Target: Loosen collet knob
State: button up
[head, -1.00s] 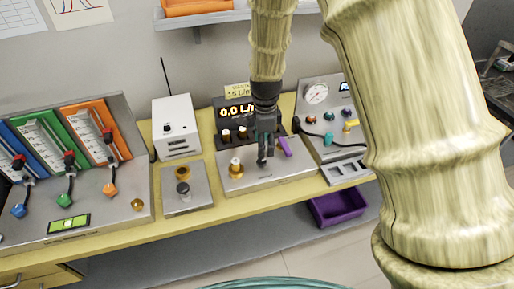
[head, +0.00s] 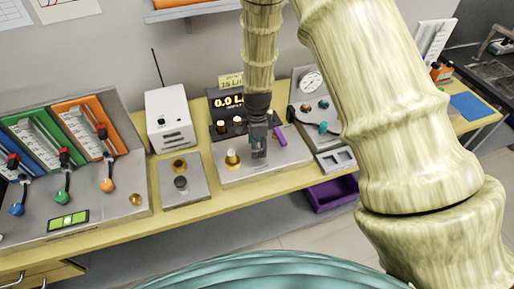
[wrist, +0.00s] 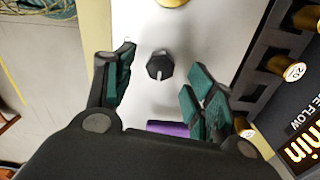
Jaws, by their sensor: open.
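My gripper (head: 258,150) is open above a grey metal plate (head: 232,178) in front of the flow display (head: 232,102). In the wrist view my gripper (wrist: 162,88) has one finger on each side of a small black knob (wrist: 160,66), with gaps on both sides. The fingers hide this knob in the head view. A gold knob (head: 232,158) stands left of my gripper, and a purple lever (head: 280,137) is to its right. Another black knob (head: 181,182) sits on a separate plate further left. No readable label shows which knob is the collet knob.
A white box (head: 170,120) with an antenna stands left of the display. A gauge panel (head: 312,105) is to the right, and a coloured slider panel (head: 70,155) is at far left. The yellow bench (head: 180,215) has a narrow clear front strip. A purple bin (head: 332,195) is below.

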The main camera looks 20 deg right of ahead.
jog(key=shift+f+p, duration=0.35)
jog(key=shift+f, duration=1.05)
jog(key=c, duration=1)
